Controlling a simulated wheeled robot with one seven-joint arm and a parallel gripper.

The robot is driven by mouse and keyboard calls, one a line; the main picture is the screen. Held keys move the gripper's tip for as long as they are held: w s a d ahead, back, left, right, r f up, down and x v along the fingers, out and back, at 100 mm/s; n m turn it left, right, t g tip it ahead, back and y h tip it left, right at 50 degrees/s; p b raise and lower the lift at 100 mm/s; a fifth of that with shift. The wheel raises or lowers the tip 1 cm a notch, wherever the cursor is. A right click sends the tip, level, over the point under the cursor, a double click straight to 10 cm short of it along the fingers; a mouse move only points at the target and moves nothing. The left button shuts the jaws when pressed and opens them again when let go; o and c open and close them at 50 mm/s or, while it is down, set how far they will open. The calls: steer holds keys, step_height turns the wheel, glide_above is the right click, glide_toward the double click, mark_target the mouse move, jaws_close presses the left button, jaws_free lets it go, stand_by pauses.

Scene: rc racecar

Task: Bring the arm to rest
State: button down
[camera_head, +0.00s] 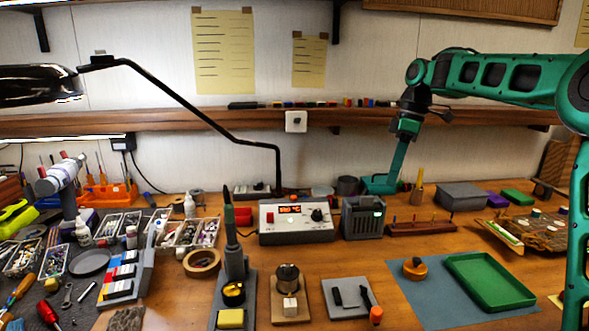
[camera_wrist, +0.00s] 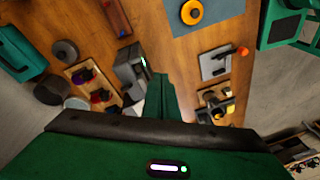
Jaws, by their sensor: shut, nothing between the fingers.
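My green arm comes in from the right edge in the head view, reaches left at shelf height and bends down at its far end. My gripper (camera_wrist: 163,80) shows in the wrist view with its two fingers together, shut and empty. It points down above the bench and touches nothing that I can see. In the head view its end (camera_head: 405,126) hangs in front of the wall, above the teal stand (camera_head: 380,185) at the back; where one ends against the other is hard to tell.
Below are a grey box (camera_head: 363,217), a red-display station (camera_head: 297,221), a tool rack (camera_head: 415,226) and a blue mat (camera_head: 420,296) with a green tray (camera_head: 489,282). A wooden shelf (camera_head: 180,124) runs along the wall. A black lamp arm (camera_head: 190,105) crosses at left.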

steer(key=s+d+f+m, duration=0.4)
steer(key=s+f+m, duration=0.1)
steer(key=s, duration=0.9)
steer(key=s+d+f+m+h, duration=0.1)
steer(key=s+d+f+m, duration=0.4)
steer(key=s, duration=0.9)
steer(key=s+d+f+m+h, duration=0.1)
steer(key=s+d+f+m, duration=0.4)
steer(key=s+m, duration=0.4)
steer(key=s, duration=0.5)
steer(key=shift+s+d+m+t, duration=0.15)
steer(key=shift+m+t, duration=0.15)
steer(key=shift+t, duration=0.1)
steer(key=shift+f, duration=0.1)
steer(key=shift+w+f, duration=0.25)
steer(key=shift+w, duration=0.45)
